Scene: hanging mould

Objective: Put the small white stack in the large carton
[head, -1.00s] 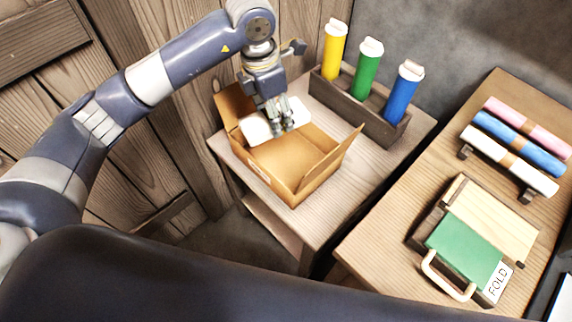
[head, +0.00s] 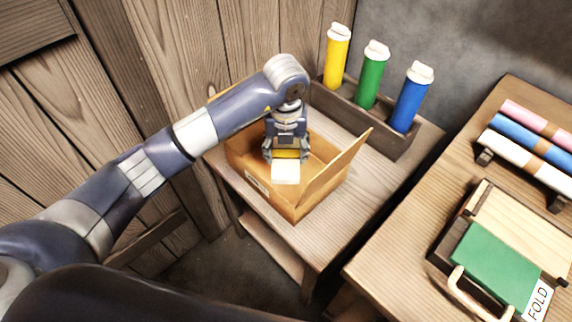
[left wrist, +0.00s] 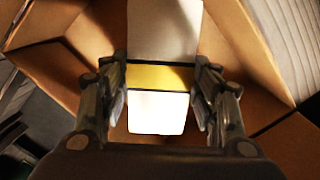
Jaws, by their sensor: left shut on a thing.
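The large carton (head: 325,185) is an open brown cardboard box with its flaps spread, standing on a small wooden table. My left gripper (head: 287,156) points down into the carton and is shut on the small white stack (head: 286,173). In the left wrist view the white stack (left wrist: 158,113) has a yellow band across it, and the fingers of the gripper (left wrist: 160,90) stand at both sides of that band. The carton's inner walls (left wrist: 260,60) surround it there. I cannot tell whether the stack touches the carton floor. My right gripper is not in view.
A wooden rack (head: 350,110) with yellow, green and blue capped cylinders stands behind the carton. A second table (head: 385,250) at the right holds several rolls and a green folding board (head: 492,265) marked FOLD. The small table's front right corner is clear.

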